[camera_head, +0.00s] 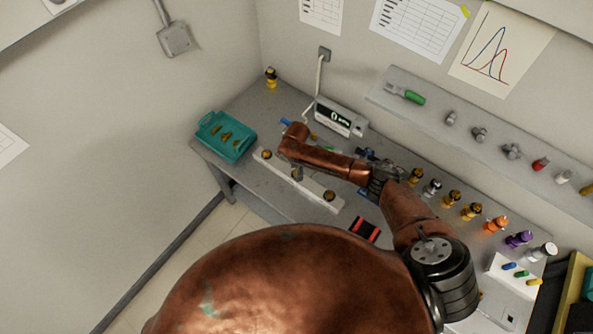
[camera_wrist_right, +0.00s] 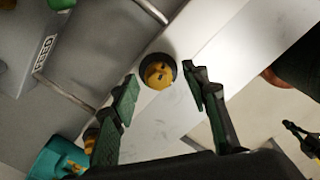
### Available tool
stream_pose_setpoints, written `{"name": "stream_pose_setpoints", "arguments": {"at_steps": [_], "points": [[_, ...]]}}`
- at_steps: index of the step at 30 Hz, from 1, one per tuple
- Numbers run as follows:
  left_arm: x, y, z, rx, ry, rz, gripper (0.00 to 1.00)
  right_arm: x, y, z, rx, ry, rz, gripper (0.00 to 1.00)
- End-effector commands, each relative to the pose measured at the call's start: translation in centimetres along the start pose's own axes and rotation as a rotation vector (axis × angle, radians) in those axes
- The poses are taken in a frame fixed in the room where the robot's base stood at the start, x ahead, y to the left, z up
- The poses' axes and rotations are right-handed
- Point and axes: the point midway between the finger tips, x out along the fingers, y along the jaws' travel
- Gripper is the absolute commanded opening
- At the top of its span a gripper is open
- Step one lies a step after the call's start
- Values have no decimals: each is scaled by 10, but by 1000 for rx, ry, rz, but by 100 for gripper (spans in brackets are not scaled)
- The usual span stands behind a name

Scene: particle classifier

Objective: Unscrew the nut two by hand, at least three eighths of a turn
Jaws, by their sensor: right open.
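A long white bar (camera_head: 315,186) lies along the table's front and carries brass-yellow nuts, one at the left end (camera_head: 266,154), one in the middle (camera_head: 297,173) and one at the right end (camera_head: 329,195). In the right wrist view, my right gripper (camera_wrist_right: 163,86) is open, with its green-padded fingers on either side of a brass nut (camera_wrist_right: 158,72) in a dark ring on the bar. Gaps show on both sides of this nut. It looks like the middle one. Another brass nut (camera_wrist_right: 90,137) is partly hidden behind the left finger.
A teal tray (camera_head: 226,147) with brass pieces stands at the table's left. A grey device with a display (camera_head: 340,117) stands behind the bar. Several coloured knobbed pieces line the right side, and a red-and-black item (camera_head: 365,229) lies at the front edge.

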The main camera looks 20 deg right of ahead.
Motion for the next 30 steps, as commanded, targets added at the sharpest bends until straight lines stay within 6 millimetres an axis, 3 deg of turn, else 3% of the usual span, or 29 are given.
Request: {"name": "stream_pose_setpoints", "arguments": {"at_steps": [8, 21, 30], "points": [[0, -2, 2, 0, -2, -2, 0, -11, 2, 0, -1, 1, 4, 42], [0, 0, 0, 0, 0, 0, 0, -96, 1, 0, -1, 0, 4, 42], [0, 0, 0, 0, 0, 0, 0, -120, 0, 0, -1, -1, 1, 42]]}}
